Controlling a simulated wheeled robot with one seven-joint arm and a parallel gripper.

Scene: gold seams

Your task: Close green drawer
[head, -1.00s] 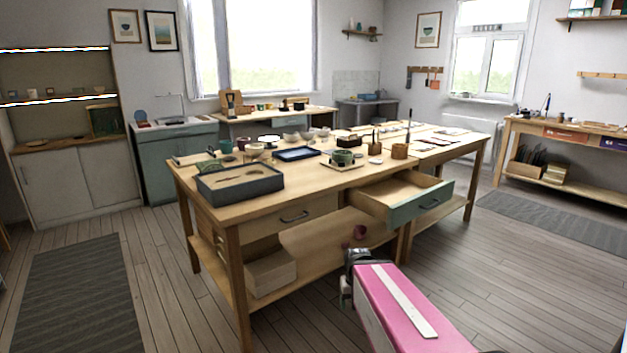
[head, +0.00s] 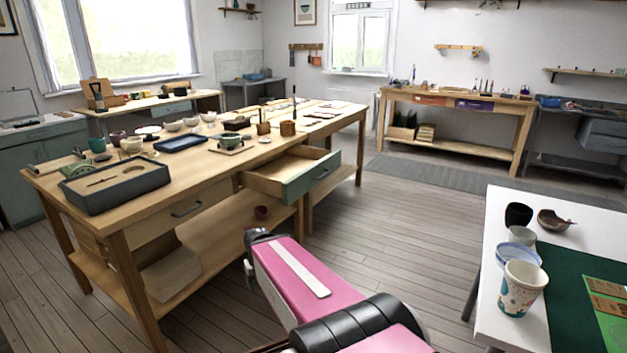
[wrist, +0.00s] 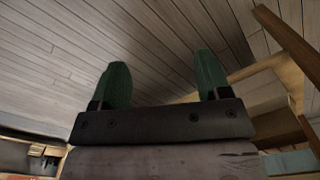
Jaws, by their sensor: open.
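The green drawer (head: 311,177) is pulled out of the long wooden worktable (head: 143,207), at the table's near right part. Its green front with a dark handle faces right, and its open wooden inside looks empty. My arm reaches forward at the bottom middle of the head view, in front of the table and below the drawer. My gripper (wrist: 157,84) shows in the wrist view with two green fingers spread apart and nothing between them. It points at the plank floor. A green-grey panel (wrist: 291,163) shows at the lower right of the wrist view; I cannot tell if it is the drawer.
A grey tray box (head: 117,186), bowls and cups stand on the worktable. A white table (head: 487,290) with a paper cup (head: 520,288) and bowls is at the right. Plank floor (head: 400,215) lies clear between the tables. A workbench (head: 455,101) stands at the back.

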